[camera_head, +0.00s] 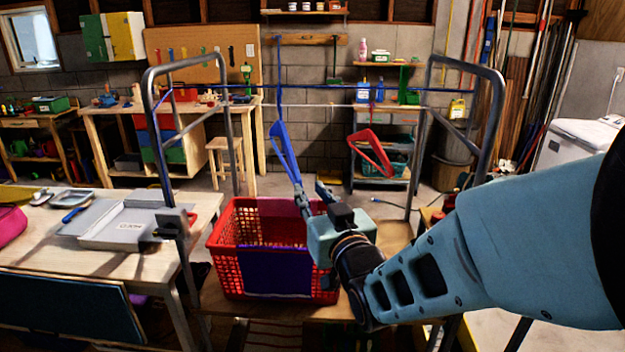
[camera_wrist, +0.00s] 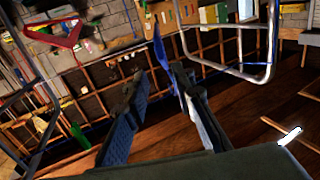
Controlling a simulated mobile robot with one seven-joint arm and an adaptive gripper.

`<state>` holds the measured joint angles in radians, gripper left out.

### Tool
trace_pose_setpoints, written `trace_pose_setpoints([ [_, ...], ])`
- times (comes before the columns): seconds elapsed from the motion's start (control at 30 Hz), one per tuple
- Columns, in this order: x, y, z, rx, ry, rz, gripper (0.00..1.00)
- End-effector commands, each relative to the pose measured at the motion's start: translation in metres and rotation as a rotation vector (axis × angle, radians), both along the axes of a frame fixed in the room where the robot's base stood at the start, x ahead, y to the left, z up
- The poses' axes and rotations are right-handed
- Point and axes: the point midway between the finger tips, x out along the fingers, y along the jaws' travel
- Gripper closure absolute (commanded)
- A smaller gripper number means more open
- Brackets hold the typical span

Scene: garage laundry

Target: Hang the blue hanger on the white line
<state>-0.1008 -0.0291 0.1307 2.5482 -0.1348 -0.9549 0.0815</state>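The blue hanger (camera_head: 285,152) is upright and seen nearly edge-on, above the red basket. Its top reaches close to the white line (camera_head: 320,105); whether the hook rests on the line is too small to tell. My gripper (camera_head: 311,190) is just below the hanger's lower end. In the wrist view, the fingers of my gripper (camera_wrist: 160,78) stand apart, and the blue hanger (camera_wrist: 161,52) shows in the gap, closer to the right finger. A red hanger (camera_head: 371,152) hangs to the right; it also shows in the wrist view (camera_wrist: 62,35).
The red basket (camera_head: 225,263) stands on a low wooden board below. A table with a grey tray (camera_head: 130,228) is at left. A white appliance (camera_head: 575,145) is at right.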

Motion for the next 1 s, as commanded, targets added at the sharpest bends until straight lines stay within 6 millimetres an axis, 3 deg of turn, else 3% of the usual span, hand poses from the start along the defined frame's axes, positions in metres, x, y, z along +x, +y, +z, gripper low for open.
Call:
trace_pose_setpoints([
  [0.37,0.025,0.009,0.004,0.001,0.007,0.0,0.77],
  [1.0,0.092,0.033,-0.003,0.001,0.0,0.0,0.77],
])
